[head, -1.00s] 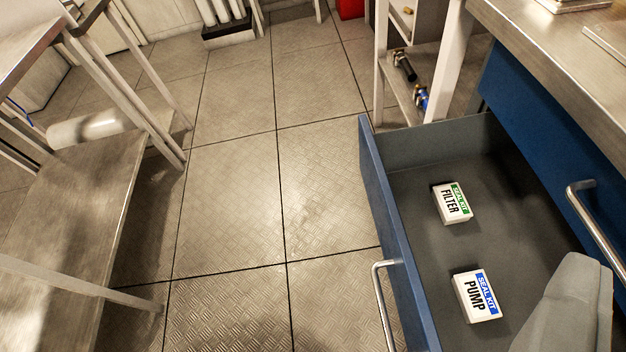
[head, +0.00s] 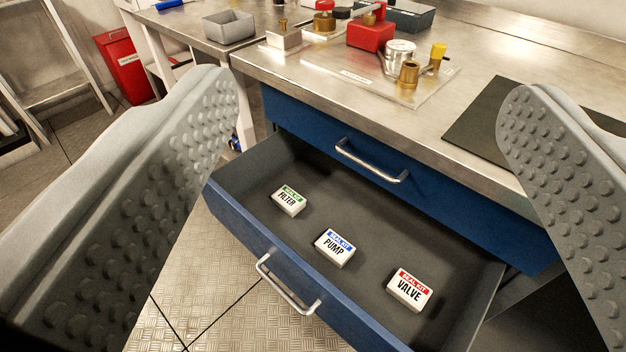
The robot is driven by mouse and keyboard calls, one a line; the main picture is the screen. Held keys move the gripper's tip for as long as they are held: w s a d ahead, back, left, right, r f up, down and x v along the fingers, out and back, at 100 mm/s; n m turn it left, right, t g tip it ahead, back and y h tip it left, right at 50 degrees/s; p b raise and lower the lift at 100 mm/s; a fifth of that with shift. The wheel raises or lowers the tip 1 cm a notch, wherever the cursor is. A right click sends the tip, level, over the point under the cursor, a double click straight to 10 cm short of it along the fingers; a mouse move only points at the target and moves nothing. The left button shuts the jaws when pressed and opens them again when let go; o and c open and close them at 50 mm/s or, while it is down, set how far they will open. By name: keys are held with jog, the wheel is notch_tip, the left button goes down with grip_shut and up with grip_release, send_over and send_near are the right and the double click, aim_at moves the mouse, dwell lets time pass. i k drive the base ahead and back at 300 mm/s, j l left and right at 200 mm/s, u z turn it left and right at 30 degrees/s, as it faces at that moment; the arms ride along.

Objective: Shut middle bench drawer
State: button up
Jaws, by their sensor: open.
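The middle bench drawer (head: 236,222) is blue with a grey inside and stands pulled out from the bench. Its metal bar handle (head: 285,286) is on the front panel at the lower left. Inside lie three white seal kit boxes: filter (head: 288,201), pump (head: 335,248) and valve (head: 409,290). My gripper (head: 368,150) is open and empty, its two grey studded fingers wide apart at left and right of the picture. The fingers appear in front of the drawer and bench; I see no contact with the handle.
A closed blue drawer (head: 430,200) with a bar handle sits above the open one. The steel bench top (head: 290,85) carries brass fittings, a red block (head: 370,34) and a dark mat (head: 490,120). A red bin (head: 122,66) stands at the back left. The floor before the drawer is clear.

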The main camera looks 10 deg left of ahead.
aim_at(389, 233)
jog(key=k+l+u, duration=0.25)
jog(key=l+u, duration=0.15)
jog(key=k+l+u, duration=0.4)
jog(key=i+j, duration=0.05)
